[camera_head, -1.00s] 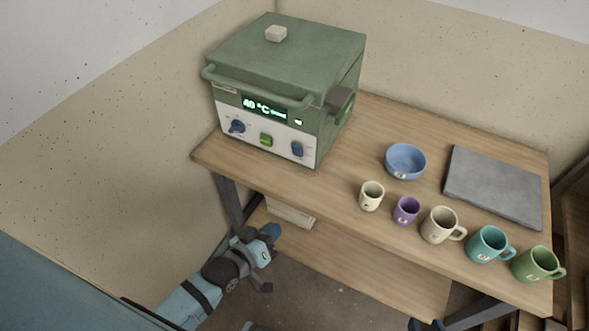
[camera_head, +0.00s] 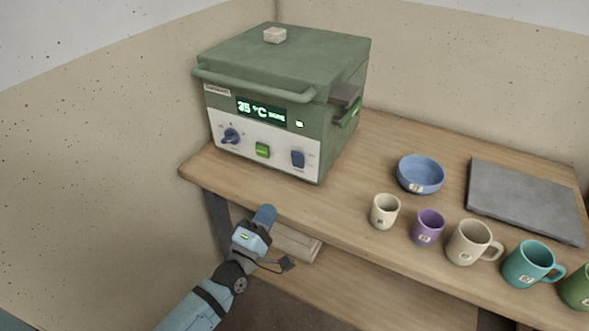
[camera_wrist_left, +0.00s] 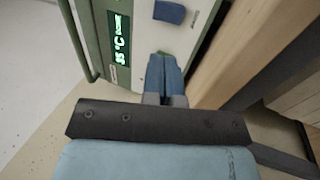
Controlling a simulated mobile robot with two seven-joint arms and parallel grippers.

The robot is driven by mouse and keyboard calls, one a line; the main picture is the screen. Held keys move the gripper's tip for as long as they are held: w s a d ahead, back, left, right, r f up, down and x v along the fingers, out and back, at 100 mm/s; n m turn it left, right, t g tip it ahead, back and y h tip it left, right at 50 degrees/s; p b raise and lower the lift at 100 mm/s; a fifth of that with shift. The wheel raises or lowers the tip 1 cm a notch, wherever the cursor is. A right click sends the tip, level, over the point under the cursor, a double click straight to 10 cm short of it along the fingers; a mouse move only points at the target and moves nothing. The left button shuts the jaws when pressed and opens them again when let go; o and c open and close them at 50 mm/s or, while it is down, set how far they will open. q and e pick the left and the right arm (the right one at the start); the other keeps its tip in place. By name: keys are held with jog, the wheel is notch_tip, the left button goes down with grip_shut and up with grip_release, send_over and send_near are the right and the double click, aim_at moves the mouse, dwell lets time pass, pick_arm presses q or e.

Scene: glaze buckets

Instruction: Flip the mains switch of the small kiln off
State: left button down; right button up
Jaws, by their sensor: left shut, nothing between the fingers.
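The small green kiln (camera_head: 283,75) stands on the wooden table, lid shut, its display reading 35 °C. Its white front panel (camera_head: 280,168) carries a blue knob (camera_head: 231,136) on the left, a green lit button (camera_head: 262,150) in the middle and a blue switch (camera_head: 298,159) on the right. My left gripper (camera_head: 266,215) is shut and empty, in front of and below the panel, apart from the switch in the head view. In the left wrist view the shut fingers (camera_wrist_left: 163,72) point toward the panel, with the blue switch (camera_wrist_left: 170,12) beyond them. My right gripper is out of view.
A pale block (camera_head: 275,35) lies on the kiln lid. A blue bowl (camera_head: 420,174), a grey slab (camera_head: 525,200) and several cups, among them a purple one (camera_head: 428,227), stand to the right. The table's front edge (camera_head: 240,212) is close to my left gripper.

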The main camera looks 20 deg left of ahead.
aim_at(299, 159)
pick_arm(q)
jog(key=shift+w, duration=0.1)
jog(key=x, duration=1.3)
jog(key=shift+w+b, duration=0.2)
jog(key=shift+b, duration=0.2)
jog(key=shift+w+d, duration=0.1)
jog(key=shift+w, duration=0.15)
